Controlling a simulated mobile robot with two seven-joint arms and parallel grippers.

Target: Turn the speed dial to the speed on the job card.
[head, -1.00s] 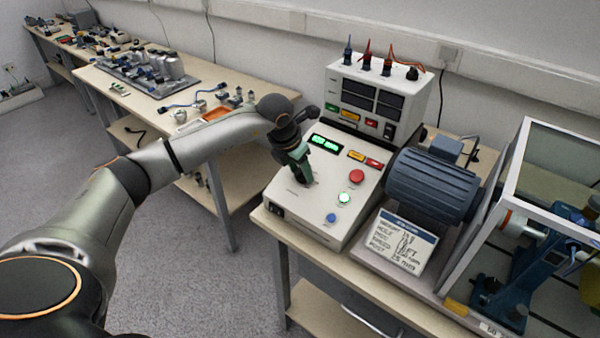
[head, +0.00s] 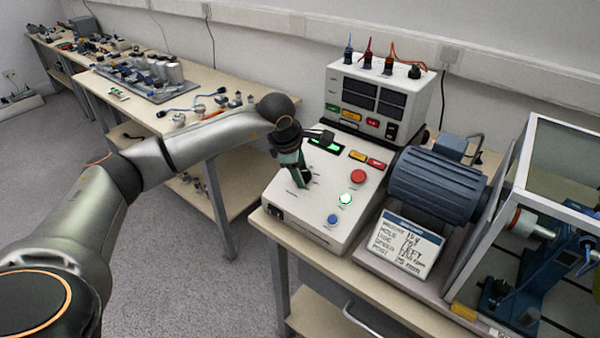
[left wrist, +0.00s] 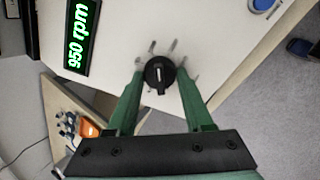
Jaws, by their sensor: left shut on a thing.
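The speed dial (left wrist: 160,73) is a round black knob with a white pointer line, on the light top of the control box (head: 285,212). My left gripper (left wrist: 160,75) is shut on it, with one green finger on each side; in the head view the gripper (head: 303,183) hides the dial. The green display (left wrist: 77,45) reads 950 rpm; in the head view my wrist partly covers this display (head: 332,147). The job card (head: 407,245) stands at the right front of the box; its handwritten speed line is too blurred to read surely. My right gripper is out of view.
A red button (head: 358,176), a lit green button (head: 345,199) and a blue button (head: 332,219) sit right of the dial. A blue motor (head: 437,185) and a clear-sided enclosure (head: 525,165) stand further right. A side bench (head: 145,105) with parts is at left.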

